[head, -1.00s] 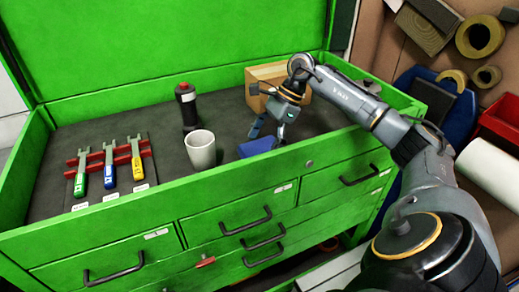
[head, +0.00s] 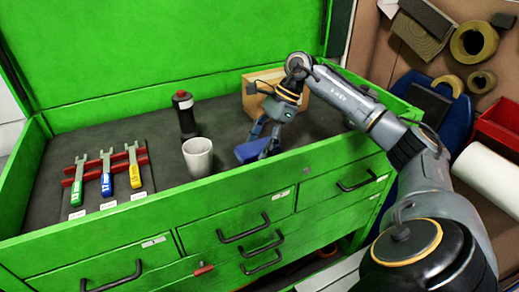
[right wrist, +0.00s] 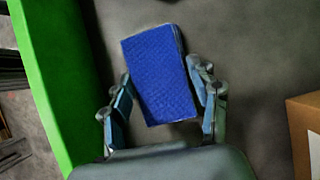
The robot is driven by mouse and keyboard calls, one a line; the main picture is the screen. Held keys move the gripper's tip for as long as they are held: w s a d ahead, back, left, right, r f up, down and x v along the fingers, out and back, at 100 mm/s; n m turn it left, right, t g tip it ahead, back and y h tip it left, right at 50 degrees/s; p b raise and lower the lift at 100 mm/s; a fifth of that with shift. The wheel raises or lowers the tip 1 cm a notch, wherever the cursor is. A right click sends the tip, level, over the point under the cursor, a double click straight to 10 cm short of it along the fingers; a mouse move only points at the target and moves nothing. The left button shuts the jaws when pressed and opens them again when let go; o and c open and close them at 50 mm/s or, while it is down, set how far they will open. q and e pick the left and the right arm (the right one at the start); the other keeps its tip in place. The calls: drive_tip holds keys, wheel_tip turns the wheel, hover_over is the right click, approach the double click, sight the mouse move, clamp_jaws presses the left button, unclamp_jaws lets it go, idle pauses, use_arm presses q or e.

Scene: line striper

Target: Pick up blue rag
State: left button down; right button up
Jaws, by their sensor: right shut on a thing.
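The blue rag (head: 248,152) is a folded rectangular pad on the dark top of the green tool chest, close to the front rim. My right gripper (head: 264,143) is over it, pointing down, and is shut on the rag. In the right wrist view the rag (right wrist: 160,75) lies between the two fingers, one along each side, and extends beyond the fingertips. Whether it is lifted off the surface I cannot tell. My left gripper is not in view.
A white cup (head: 198,158) stands left of the rag, with a dark bottle (head: 186,116) behind it. A cardboard box (head: 262,92) is behind the gripper. Several colored wrenches sit in a red rack (head: 103,162) at left. The chest's green front rim (head: 225,188) is close.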

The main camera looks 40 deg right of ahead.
drive_tip(key=s+a+r+b, duration=0.4)
drive_tip(key=s+a+r, duration=0.3)
drive_tip(key=s+r, duration=0.4)
drive_tip(key=shift+s+a+r, duration=0.25)
drive_tip(key=shift+s+a, duration=0.15)
